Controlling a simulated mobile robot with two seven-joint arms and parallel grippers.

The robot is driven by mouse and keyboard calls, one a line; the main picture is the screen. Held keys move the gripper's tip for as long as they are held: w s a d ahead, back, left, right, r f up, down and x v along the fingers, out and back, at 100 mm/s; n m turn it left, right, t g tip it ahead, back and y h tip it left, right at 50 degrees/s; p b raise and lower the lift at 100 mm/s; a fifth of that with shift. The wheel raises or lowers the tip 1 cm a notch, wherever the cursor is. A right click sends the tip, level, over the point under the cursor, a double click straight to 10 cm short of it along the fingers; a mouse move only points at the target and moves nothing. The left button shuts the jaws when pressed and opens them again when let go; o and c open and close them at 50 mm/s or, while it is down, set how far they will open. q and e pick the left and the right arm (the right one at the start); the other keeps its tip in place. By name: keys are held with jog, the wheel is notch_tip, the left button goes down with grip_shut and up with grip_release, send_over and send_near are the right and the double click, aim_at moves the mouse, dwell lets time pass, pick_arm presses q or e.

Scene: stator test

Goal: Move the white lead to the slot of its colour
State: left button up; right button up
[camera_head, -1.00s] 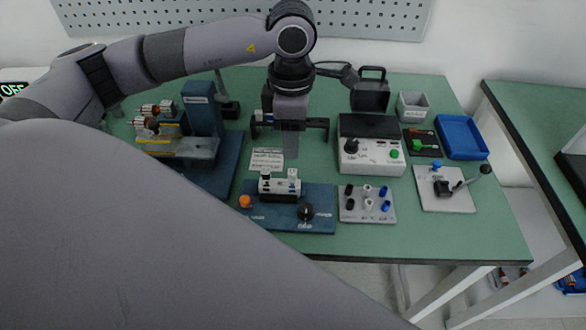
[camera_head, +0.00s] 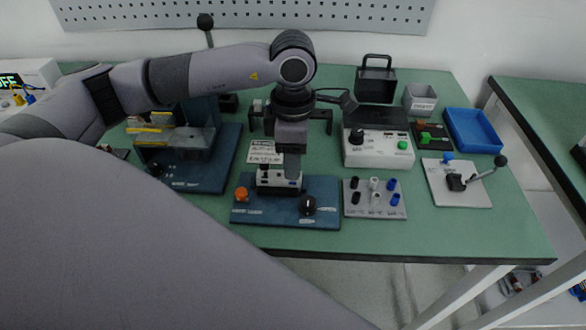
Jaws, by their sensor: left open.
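My left gripper (camera_head: 293,176) points down over the small white block (camera_head: 266,187) on the blue base plate (camera_head: 270,217). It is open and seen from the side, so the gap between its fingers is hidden. It covers the right part of the block; I cannot tell whether it touches. I cannot make out the white lead clearly; small pale and dark pieces stand on the block beside and behind the gripper. To the right, a grey panel (camera_head: 382,211) carries black posts (camera_head: 355,197), white posts (camera_head: 374,184) and blue posts (camera_head: 393,199). My right gripper is not in view.
A black knob (camera_head: 308,205) and an orange button (camera_head: 241,194) sit on the base plate. A grey tester (camera_head: 378,157) stands behind the panel. A lever plate (camera_head: 462,195) and blue tray (camera_head: 482,146) lie right. My arm hides the table's left front.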

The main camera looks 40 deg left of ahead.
pick_arm(q)
grip_shut()
jog(key=shift+r, duration=0.1)
jog(key=shift+r+p, duration=1.2)
jog(key=shift+r, duration=0.85)
